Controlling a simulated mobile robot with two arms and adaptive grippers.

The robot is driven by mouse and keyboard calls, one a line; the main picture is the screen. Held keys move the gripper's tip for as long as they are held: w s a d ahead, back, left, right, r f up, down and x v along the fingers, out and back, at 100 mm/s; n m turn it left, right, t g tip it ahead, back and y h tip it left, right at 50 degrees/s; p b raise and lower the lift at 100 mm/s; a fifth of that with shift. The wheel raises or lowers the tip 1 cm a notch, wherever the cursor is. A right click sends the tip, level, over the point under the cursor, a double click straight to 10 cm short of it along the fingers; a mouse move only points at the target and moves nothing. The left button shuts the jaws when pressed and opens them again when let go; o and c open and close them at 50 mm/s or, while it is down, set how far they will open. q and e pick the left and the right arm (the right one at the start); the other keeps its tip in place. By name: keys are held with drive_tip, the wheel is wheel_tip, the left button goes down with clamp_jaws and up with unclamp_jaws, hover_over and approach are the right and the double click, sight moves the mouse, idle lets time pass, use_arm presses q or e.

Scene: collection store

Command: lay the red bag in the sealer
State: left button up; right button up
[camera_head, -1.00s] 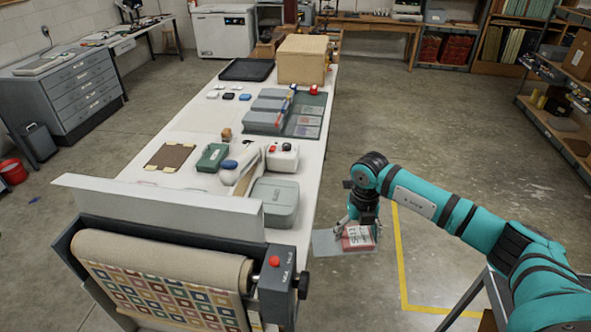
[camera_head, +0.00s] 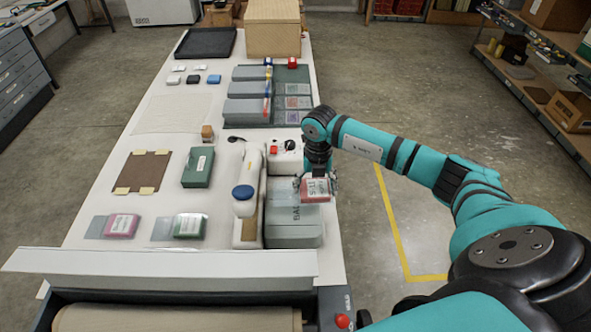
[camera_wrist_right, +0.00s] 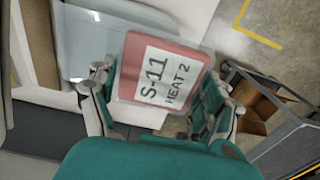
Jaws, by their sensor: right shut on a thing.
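My right gripper (camera_head: 318,178) is shut on the red bag (camera_head: 315,191), a red block in a clear sleeve with a white label. In the right wrist view the red bag (camera_wrist_right: 165,72) reads "S-11 HEAT 2" and sits between the fingers (camera_wrist_right: 155,95); its clear flap extends left. The bag is above the right side of the grey BAGS box, near the table's right edge. What looks like the sealer is a long white device (camera_head: 249,180) with a blue knob, left of the bag, beside a white control box (camera_head: 286,160) with a red button. My left gripper is out of view.
A grey box (camera_head: 290,235) stands beside the white device. A pink bag (camera_head: 122,225) and a green bag (camera_head: 188,226) lie on the left of the table, near a dark green box (camera_head: 198,167) and a brown board (camera_head: 143,172). A roll machine (camera_head: 180,318) stands in front.

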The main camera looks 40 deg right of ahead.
sight(296, 197)
drive_tip(key=shift+s+f+b, duration=0.1)
drive_tip(key=shift+s+b, duration=0.25)
drive_tip(key=shift+s, duration=0.65)
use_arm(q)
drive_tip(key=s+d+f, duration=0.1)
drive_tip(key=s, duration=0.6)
use_arm(e)
drive_tip(key=shift+a+f+b, duration=0.25)
drive_tip(key=shift+a+b, duration=0.1)
drive_tip(key=shift+a, duration=0.35)
drive_tip(key=shift+w+a+f+b, duration=0.45)
drive_tip(key=shift+w+a+f, duration=0.25)
drive_tip(key=shift+w+a, duration=0.25)
drive_tip(key=shift+w+a+f+b, duration=0.5)
drive_tip(key=shift+w+a+b, duration=0.15)
drive_tip(key=shift+w, duration=0.05)
drive_tip(key=shift+w+a, duration=0.1)
drive_tip(key=shift+a, duration=0.2)
drive_tip(key=w+a+b, duration=0.1)
drive_tip(key=a+f+b, duration=0.1)
drive_tip(key=shift+w+a, duration=0.35)
drive_tip(key=shift+w+a+f, duration=0.1)
drive_tip(key=shift+a, duration=0.1)
drive_tip(key=shift+w+a, duration=0.1)
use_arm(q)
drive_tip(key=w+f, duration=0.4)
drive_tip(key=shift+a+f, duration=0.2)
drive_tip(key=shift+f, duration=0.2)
